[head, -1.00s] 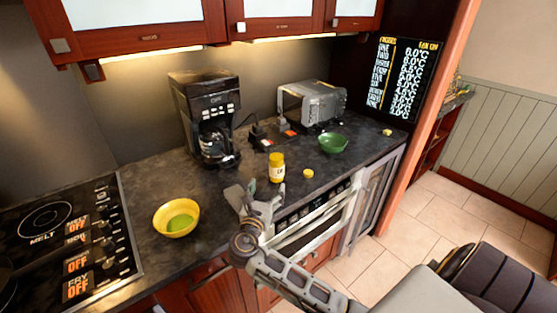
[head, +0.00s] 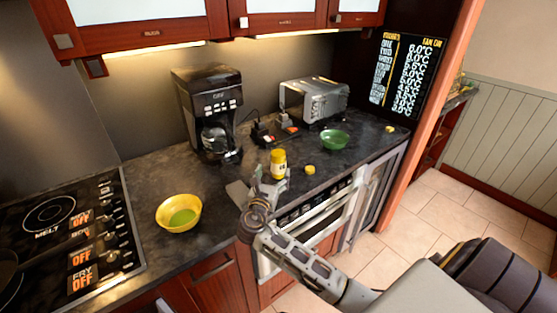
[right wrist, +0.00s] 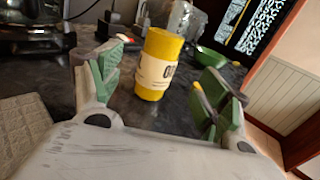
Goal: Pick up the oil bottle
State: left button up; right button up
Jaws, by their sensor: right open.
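The oil bottle (head: 278,163) is a small yellow cylinder with a white label, upright on the dark counter near its front edge. It also shows in the right wrist view (right wrist: 158,62), where it stands between the two green-padded fingers, a little beyond their tips. My right gripper (head: 262,185) is open and empty, just in front of the bottle in the head view. In the right wrist view the open jaws (right wrist: 160,88) have clear space on both sides of the bottle. My left gripper is not in view.
A yellow bowl (head: 178,214) is left of the gripper. A coffee maker (head: 210,112), a toaster oven (head: 313,100) and a green bowl (head: 334,139) stand behind. A small yellow lid (head: 310,169) lies right of the bottle. A stove (head: 70,240) is at left.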

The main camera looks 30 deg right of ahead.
aim_at(277, 165)
jog(key=shift+x, duration=1.65)
jog(key=shift+p+x, duration=0.3)
jog(key=shift+x, duration=2.3)
jog(key=shift+c, duration=0.3)
jog(key=c, duration=1.2)
